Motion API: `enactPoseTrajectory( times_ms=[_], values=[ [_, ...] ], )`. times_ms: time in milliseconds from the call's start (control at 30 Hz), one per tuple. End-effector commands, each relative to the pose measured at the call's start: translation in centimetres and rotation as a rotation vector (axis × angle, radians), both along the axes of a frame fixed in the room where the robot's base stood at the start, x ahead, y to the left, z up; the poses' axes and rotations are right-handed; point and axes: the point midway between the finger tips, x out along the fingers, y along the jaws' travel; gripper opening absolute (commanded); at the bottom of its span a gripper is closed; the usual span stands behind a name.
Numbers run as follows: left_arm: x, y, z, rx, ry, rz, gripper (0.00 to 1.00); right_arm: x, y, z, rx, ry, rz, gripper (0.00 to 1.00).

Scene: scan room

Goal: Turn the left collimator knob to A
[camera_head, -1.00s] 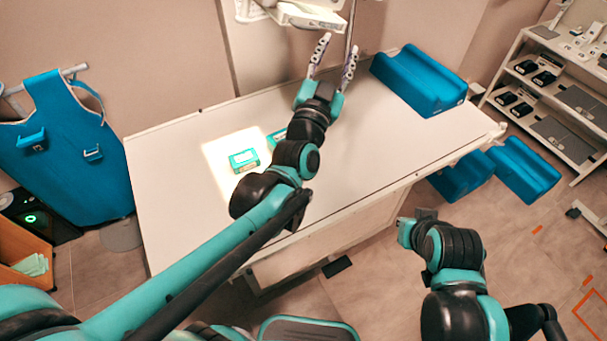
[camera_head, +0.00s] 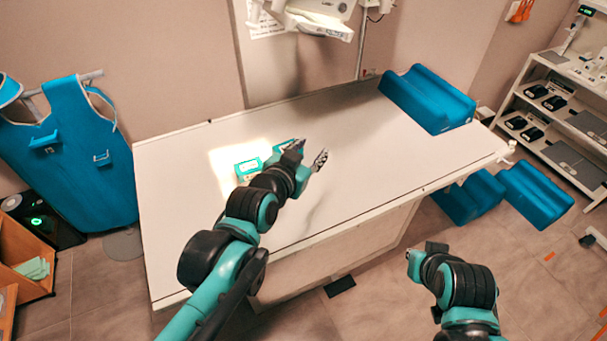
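The white collimator housing (camera_head: 318,24) hangs at the top edge of the head view, above the far side of the table, and is partly cut off. I cannot make out its knobs or any letter A. My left gripper (camera_head: 310,150) is over the middle of the table, well below and apart from the housing. Its two fingers are spread with nothing between them. My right gripper (camera_head: 424,252) is off the table's front right side, over the floor. Its fingers are hidden or too foreshortened to read.
Blue blocks (camera_head: 535,193) lie on the floor at right, near a shelf (camera_head: 560,115). A blue apron (camera_head: 75,150) hangs at left.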

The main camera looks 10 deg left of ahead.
Motion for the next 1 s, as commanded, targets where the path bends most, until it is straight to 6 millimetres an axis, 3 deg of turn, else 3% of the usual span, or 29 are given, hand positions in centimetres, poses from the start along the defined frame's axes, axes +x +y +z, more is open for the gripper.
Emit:
enactPoseTrajectory(
  times_ms=[100, 333, 1000],
  values=[
    [-1.0, 0.8, -1.6, -0.003, 0.054, 0.017, 0.4, 0.0, 0.0, -0.4, 0.0, 0.0, 0.0, 0.0],
    [-2.1, 1.7, -3.1, -0.009, 0.114, 0.036, 0.4, 0.0, 0.0, -0.7, 0.0, 0.0, 0.0, 0.0],
    [-2.2, 1.6, -2.8, 0.041, 0.127, 0.024, 0.4, 0.0, 0.0, 0.0, 0.0, 0.0, 0.0, 0.0]
  ],
)
